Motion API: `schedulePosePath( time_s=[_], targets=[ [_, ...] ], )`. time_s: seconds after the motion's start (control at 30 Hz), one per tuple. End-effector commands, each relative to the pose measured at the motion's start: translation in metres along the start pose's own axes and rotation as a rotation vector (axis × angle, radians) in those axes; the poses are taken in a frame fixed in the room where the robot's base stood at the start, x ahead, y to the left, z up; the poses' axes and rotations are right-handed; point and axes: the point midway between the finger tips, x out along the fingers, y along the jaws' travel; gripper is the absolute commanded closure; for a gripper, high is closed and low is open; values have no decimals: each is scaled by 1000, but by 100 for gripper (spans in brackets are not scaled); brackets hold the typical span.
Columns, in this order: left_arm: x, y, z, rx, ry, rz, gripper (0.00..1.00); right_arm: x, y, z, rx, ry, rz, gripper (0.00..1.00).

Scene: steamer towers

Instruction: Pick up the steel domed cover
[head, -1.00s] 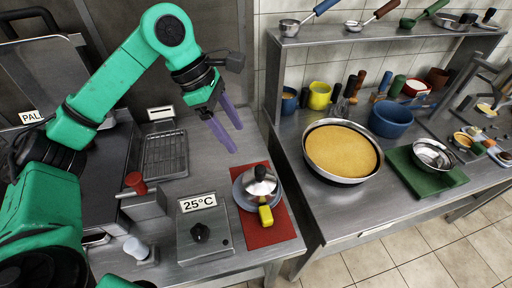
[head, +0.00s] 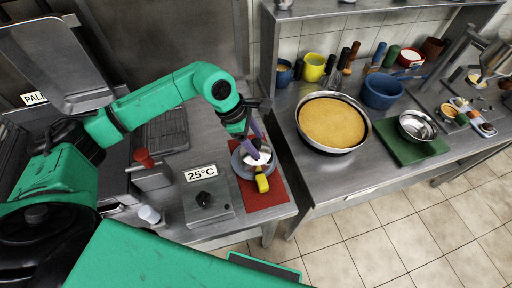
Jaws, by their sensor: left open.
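The steel domed cover (head: 258,161) sits on a blue-grey plate (head: 238,166) on a red mat (head: 272,193) at the right end of the left counter. My left gripper (head: 259,150) is right over the cover, its purple fingers pointing down at the cover's top. The fingers are open and hide the knob and part of the dome. I cannot tell whether they touch it. My right gripper is not in view.
A yellow object (head: 262,183) lies against the cover's front. Across a gap, the right counter holds a large pan (head: 332,124) and a green tray (head: 410,149).

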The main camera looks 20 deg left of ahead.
Motion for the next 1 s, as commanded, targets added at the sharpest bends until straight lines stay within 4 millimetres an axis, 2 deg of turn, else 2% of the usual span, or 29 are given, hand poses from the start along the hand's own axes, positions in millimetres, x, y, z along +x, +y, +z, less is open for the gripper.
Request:
schedulePosePath(
  time_s=[0.07, 0.1, 0.27, 0.63, 0.77, 0.87, 1.0],
  targets=[
    [0, 0, 0, 0, 0, 0, 31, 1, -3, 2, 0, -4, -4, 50],
    [0, 0, 0, 0, 0, 0, 38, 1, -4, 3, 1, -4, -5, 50],
    [0, 0, 0, 0, 0, 0, 99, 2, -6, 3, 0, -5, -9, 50],
    [-2, 1, 0, 0, -1, 1, 100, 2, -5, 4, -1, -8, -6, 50],
    [-10, 2, 4, 0, -2, 3, 100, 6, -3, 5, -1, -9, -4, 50],
    [-25, 2, 10, 2, -2, 4, 100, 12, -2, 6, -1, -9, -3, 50],
    [-64, 5, 27, 5, -4, 9, 100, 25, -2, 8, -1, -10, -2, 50]
  ],
)
